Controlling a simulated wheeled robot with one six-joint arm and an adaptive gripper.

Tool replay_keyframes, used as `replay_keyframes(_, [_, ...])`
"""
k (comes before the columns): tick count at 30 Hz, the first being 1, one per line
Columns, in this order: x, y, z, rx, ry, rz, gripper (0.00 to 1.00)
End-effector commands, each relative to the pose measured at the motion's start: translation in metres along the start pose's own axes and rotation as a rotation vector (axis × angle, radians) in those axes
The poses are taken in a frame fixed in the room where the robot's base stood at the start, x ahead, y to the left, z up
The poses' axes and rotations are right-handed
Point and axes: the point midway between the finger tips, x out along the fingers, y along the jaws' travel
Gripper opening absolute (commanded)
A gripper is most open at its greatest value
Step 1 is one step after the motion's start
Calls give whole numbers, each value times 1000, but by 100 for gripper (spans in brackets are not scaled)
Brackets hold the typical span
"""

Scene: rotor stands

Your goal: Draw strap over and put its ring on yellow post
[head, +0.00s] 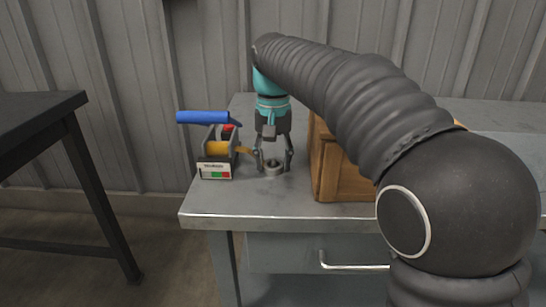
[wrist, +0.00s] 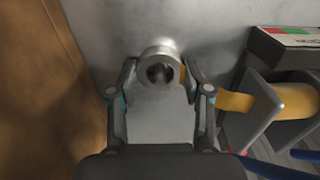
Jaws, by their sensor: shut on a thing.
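My gripper (head: 273,163) points down over the bench, shut on the strap's grey metal ring (head: 273,169). In the wrist view the ring (wrist: 159,64) sits between my fingertips, its dark hole facing the camera. The orange strap (wrist: 240,102) runs from its reel to the ring, partly hidden behind my finger. In the head view the strap (head: 244,151) spans the short gap from the reel unit (head: 214,170) at left to my gripper. I cannot make out the yellow post; a sliver of yellow (head: 460,124) shows behind my arm.
A wooden crate (head: 343,180) stands close to the right of my gripper. The grey bench (head: 240,205) is bare in front. A dark table (head: 40,105) stands apart at left.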

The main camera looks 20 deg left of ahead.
Motion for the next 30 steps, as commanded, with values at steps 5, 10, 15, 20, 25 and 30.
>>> replay_keyframes(5, [-4, 0, 0, 0, 1, 0, 19])
replay_keyframes(10, [-15, 0, 0, 0, 1, 0, 19])
replay_keyframes(15, [-25, 0, 0, 0, 1, 0, 19])
replay_keyframes(20, [-35, 0, 0, 0, 1, 0, 19])
replay_keyframes(25, [-43, 0, -1, 0, 3, -1, 19])
replay_keyframes(30, [-53, 0, 0, 0, 2, -1, 19])
